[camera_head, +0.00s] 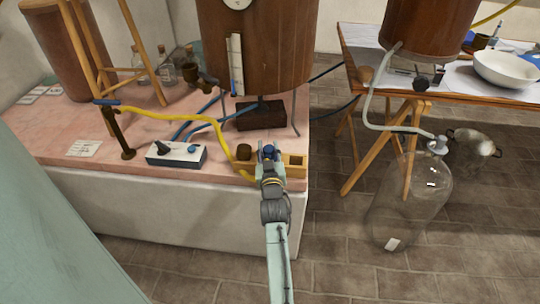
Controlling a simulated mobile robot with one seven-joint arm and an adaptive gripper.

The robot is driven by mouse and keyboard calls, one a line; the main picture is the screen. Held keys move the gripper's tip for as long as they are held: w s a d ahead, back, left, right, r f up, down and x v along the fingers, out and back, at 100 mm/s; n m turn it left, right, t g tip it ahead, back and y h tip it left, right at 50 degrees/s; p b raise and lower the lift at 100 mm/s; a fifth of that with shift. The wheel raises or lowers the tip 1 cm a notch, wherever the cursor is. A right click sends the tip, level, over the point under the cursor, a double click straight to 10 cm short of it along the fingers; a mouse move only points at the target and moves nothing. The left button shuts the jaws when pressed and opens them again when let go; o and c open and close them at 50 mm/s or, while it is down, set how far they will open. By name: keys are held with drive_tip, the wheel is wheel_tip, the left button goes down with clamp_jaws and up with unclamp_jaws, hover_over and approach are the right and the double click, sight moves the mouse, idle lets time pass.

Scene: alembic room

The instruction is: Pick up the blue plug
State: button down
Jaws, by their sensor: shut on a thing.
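My gripper (268,153) is at the front edge of the pink-topped platform, at the end of my pale green arm. It is shut on a small blue thing, which I take to be the blue plug (269,149). Only a little of the plug shows between the fingers. The gripper hides its lower part, so I cannot tell whether it touches the surface below. A wooden block with a square opening (295,161) is just right of the gripper, and a small dark brown piece (244,152) is just left of it.
A large wooden vessel (255,50) stands at the back. On the floor at right are a glass carboy (410,205) and a trestle table (350,85).

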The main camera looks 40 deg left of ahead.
drive_tip(key=shift+r, duration=0.15)
wheel_tip(320, 180, up, 10)
drive_tip(key=shift+f+b, duration=0.1)
drive_tip(key=shift+b, duration=0.6)
drive_tip(key=shift+f, duration=0.1)
idle(0.4)
